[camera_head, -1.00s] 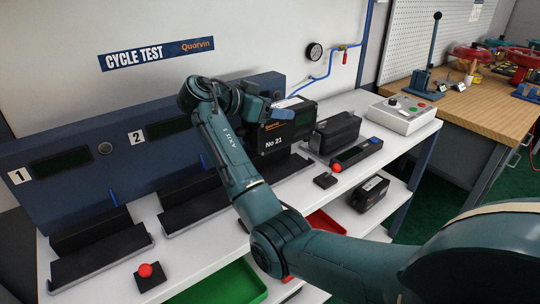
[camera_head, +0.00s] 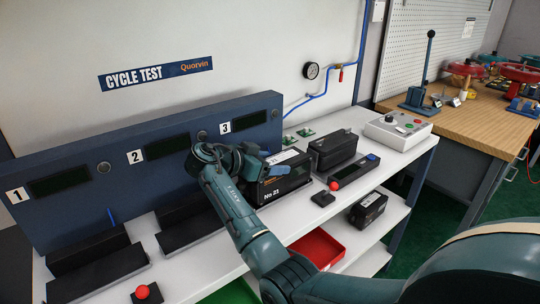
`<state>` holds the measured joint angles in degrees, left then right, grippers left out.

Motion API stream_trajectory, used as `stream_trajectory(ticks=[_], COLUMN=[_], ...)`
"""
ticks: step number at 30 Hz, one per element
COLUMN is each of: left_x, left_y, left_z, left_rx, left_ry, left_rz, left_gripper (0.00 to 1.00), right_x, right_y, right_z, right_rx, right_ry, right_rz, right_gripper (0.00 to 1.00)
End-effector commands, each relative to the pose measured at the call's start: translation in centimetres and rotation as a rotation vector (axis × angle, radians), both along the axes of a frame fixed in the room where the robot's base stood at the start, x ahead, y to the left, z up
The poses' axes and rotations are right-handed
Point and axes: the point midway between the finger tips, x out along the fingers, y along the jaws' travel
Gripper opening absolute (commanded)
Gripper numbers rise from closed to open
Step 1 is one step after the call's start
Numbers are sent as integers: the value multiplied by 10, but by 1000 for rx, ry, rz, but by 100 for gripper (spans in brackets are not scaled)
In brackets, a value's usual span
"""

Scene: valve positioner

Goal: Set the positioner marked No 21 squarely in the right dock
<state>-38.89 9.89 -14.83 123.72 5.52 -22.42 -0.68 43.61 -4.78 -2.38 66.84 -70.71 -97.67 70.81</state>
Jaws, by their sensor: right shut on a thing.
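The positioner (camera_head: 288,186), a black box with a white label on top, stands under the number 3 panel sign (camera_head: 225,127) at the right end. The docks under 1 (camera_head: 110,268) and 2 (camera_head: 185,232) look empty. My left gripper is not in view.
A second black box (camera_head: 337,148) and a flat device with a blue end (camera_head: 352,170) stand just right. A control box (camera_head: 397,130) is at the far right. Below are a red tray (camera_head: 318,248) and another black unit (camera_head: 368,209).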

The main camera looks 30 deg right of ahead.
Motion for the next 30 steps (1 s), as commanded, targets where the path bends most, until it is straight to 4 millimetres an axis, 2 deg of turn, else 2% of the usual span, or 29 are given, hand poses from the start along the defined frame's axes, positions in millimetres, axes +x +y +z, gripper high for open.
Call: stream_trajectory(ticks=[1, 7, 8, 9, 15, 25, 30], left_x=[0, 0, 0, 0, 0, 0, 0], left_y=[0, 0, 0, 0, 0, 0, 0], left_z=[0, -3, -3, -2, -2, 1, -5], left_rx=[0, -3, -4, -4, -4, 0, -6], left_ry=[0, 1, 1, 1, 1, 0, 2], left_rz=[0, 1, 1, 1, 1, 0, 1], left_gripper=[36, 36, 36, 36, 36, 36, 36], right_x=[1, 1, 0, 0, 0, 0, -1], right_y=[-1, -1, 0, 0, 0, 1, 27], right_z=[5, 1, -2, -1, -1, 3, 10], right_rx=[-7, -6, 0, 0, 0, 0, 1], right_ry=[-10, -8, -1, -1, 0, 0, -3], right_rz=[1, 0, 0, 0, 0, 1, 4], right_gripper=[0, 0, 69, 72, 88, 89, 89])
